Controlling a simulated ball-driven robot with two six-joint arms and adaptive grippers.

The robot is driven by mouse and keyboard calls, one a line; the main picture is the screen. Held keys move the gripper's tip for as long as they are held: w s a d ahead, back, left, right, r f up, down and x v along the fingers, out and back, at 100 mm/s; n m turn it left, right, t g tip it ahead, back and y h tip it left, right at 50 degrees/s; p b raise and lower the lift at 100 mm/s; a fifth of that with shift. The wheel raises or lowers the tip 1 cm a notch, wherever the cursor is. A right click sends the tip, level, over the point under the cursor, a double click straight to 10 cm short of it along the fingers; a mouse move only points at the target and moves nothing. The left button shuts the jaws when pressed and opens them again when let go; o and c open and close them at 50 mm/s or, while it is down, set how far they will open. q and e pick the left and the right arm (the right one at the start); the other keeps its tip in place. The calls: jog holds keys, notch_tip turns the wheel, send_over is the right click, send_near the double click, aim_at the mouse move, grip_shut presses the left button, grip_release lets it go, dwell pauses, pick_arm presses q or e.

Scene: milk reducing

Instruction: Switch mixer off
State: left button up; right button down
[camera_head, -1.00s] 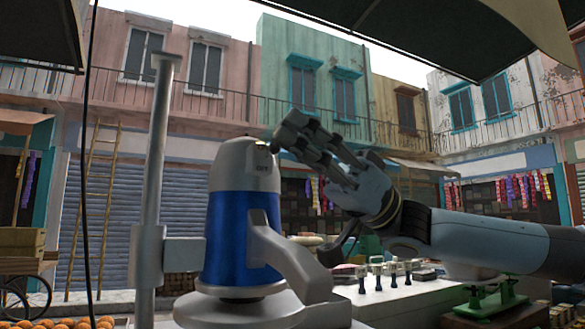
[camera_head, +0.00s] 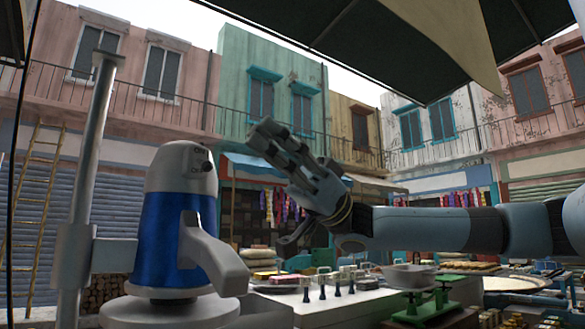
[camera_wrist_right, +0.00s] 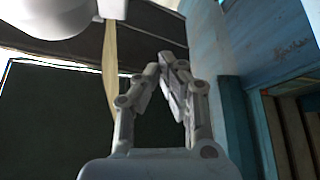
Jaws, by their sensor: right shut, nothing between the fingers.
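The mixer (camera_head: 165,235) stands at the left in the head view, with a silver-grey top, a blue middle and a grey base. A small dark knob (camera_head: 207,166) sits on the right side of its top, beside lettering too small to read surely. My right gripper (camera_head: 262,138) is to the right of the knob and a little higher, with a clear gap in the picture. Its fingers are together and empty. In the right wrist view the fingertips (camera_wrist_right: 168,64) meet, with nothing between them. My left gripper is in neither view.
A metal post (camera_head: 88,190) stands left of the mixer. A white counter (camera_head: 335,308) with several small dark-handled items is at the lower middle. A green scale (camera_head: 430,298) stands right of it. A dark awning (camera_head: 340,25) hangs overhead.

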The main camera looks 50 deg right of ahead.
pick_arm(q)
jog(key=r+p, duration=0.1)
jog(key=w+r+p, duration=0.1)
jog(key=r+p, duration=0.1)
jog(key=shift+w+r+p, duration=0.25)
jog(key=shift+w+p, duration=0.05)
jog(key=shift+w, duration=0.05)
pick_arm(e)
jog(key=v, duration=0.5)
jog(key=shift+w+d+r, duration=0.15)
jog(key=shift+w+d, duration=0.1)
jog(key=shift+d, duration=0.15)
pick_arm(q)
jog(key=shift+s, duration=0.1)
pick_arm(e)
jog(key=shift+r, duration=0.1)
